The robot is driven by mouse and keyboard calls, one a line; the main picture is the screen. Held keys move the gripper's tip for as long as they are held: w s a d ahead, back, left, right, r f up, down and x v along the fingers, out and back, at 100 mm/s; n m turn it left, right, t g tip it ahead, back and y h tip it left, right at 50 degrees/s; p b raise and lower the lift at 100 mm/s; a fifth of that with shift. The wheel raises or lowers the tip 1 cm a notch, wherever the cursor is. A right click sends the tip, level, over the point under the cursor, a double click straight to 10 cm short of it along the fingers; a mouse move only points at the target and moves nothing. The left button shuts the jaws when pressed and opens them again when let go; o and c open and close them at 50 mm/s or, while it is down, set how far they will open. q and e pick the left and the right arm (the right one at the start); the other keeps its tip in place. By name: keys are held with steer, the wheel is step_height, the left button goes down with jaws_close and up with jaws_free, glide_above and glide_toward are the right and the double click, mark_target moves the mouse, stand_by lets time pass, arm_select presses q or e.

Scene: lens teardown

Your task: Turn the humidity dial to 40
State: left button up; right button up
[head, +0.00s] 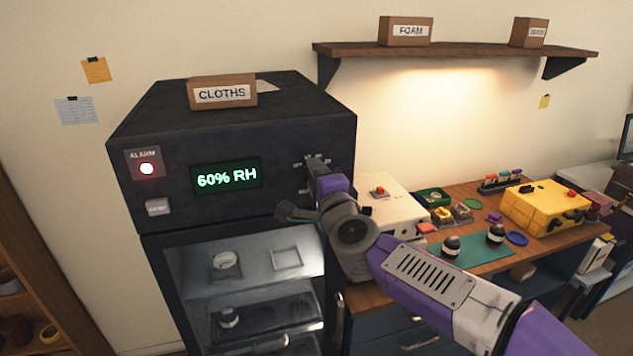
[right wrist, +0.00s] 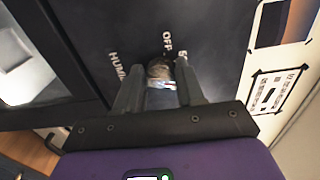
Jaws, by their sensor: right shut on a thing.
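The dark dry cabinet (head: 240,130) has a green display (head: 227,177) reading "60% RH". A light (head: 147,169) under the word ALARM glows whitish-red. My right gripper (head: 316,166) is at the right of the cabinet's front panel and hides most of the lettering there. In the right wrist view its two fingers are shut on the humidity dial (right wrist: 160,68), a small round knob with a pale, reddish-marked face. Around the knob I read "HUMI...", cut off, and "OFF"; another mark is mostly hidden by a finger. My left gripper is not in view.
A box marked CLOTHS (head: 223,93) sits on the cabinet. Below the panel, a glass door (head: 245,260) shows shelves with small items. To the right, a workbench (head: 375,298) holds a green mat (head: 470,250), a yellow case (head: 545,208) and small parts.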

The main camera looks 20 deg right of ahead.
steer(key=shift+m, duration=0.6)
steer(key=o, duration=1)
steer(key=s, duration=0.7)
steer(key=shift+s+d, duration=0.1)
steer(key=shift+s, duration=0.2)
